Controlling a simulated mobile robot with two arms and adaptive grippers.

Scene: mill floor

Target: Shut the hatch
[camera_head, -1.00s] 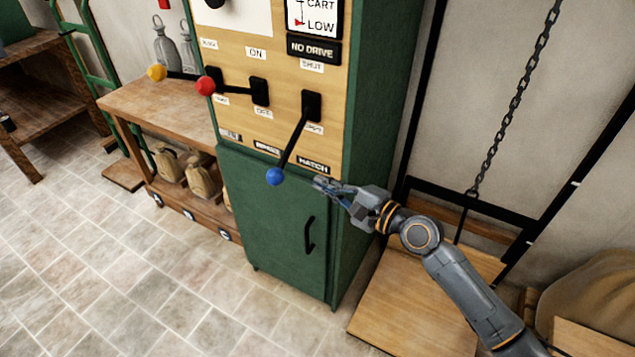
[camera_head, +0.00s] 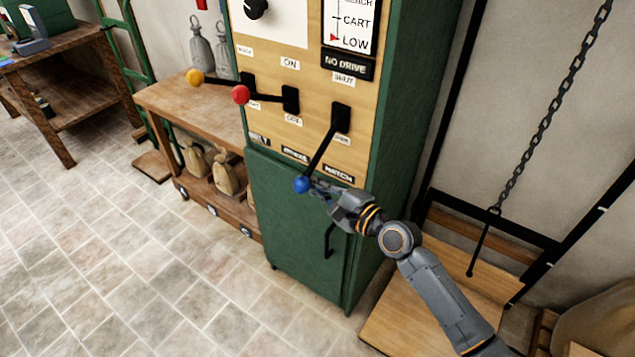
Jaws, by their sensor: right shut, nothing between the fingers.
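The hatch lever is a black arm (camera_head: 321,152) with a blue knob (camera_head: 302,184) on the yellow panel of the green cabinet. It slopes down and left from its slot (camera_head: 341,117), with its knob low, towards the lower label of the slot. The upper label (camera_head: 344,78) reads SHUT and the plate below reads HATCH (camera_head: 338,173). My right gripper (camera_head: 318,189) is shut and empty, its fingertips right beside the blue knob on its right. I cannot tell whether they touch it. The hatch itself is not identifiable. My left gripper is not in view.
Levers with a red knob (camera_head: 240,95) and a yellow knob (camera_head: 195,77) stick out to the left. The cabinet door (camera_head: 297,225) is below. A chain (camera_head: 540,125) hangs over a wooden platform (camera_head: 410,318) at right. A bench (camera_head: 185,104) stands left; the tiled floor in front is clear.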

